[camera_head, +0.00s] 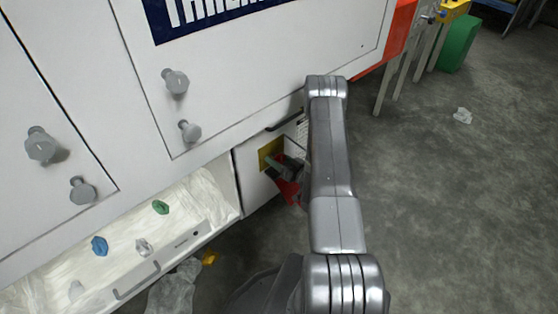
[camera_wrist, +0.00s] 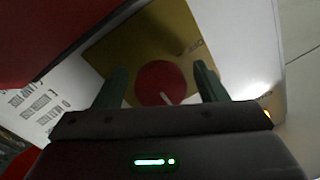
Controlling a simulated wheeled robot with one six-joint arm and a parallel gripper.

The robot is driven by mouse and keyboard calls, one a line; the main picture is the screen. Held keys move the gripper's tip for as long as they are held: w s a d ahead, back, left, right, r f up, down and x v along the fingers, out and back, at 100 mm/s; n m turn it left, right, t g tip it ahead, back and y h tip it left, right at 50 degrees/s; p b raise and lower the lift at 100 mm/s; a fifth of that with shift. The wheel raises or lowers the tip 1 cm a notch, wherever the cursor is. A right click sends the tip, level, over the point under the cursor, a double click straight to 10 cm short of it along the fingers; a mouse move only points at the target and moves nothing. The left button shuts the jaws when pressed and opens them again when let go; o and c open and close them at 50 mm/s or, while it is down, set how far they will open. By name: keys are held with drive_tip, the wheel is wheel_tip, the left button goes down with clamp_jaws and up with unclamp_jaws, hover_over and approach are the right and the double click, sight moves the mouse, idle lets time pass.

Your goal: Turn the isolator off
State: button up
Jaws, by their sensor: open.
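The isolator shows in the wrist view as a round red knob (camera_wrist: 160,78) on a yellow plate (camera_wrist: 140,45). A short pale mark shows on the knob's lower part. My gripper (camera_wrist: 161,70) is open, with one green finger on each side of the knob. I cannot tell whether the fingers touch it. In the head view the yellow plate (camera_head: 268,152) sits on the white cabinet front, and my gripper (camera_head: 278,164) is close in front of it. The knob is hidden there by my gripper and arm.
An open drawer (camera_head: 185,243) lined with pale film holds several small knobs, left of my gripper. Grey knobs (camera_head: 176,82) stick out from the white panel above. The grey floor (camera_head: 450,200) at right is mostly clear.

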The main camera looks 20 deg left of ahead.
drive_tip(key=c, duration=1)
drive_tip(key=shift+o, duration=0.2)
drive_tip(key=shift+n, duration=0.3)
drive_tip(key=n+b, duration=0.4)
drive_tip(key=shift+f, duration=0.25)
drive_tip(key=n+h+b, duration=0.1)
drive_tip(key=n+b, duration=0.5)
drive_tip(key=n, duration=0.2)
drive_tip(key=shift+r+n+t, duration=0.15)
drive_tip(key=shift+n+t, duration=0.15)
drive_tip(key=shift+n+h, duration=0.3)
drive_tip(key=shift+n, duration=1.5)
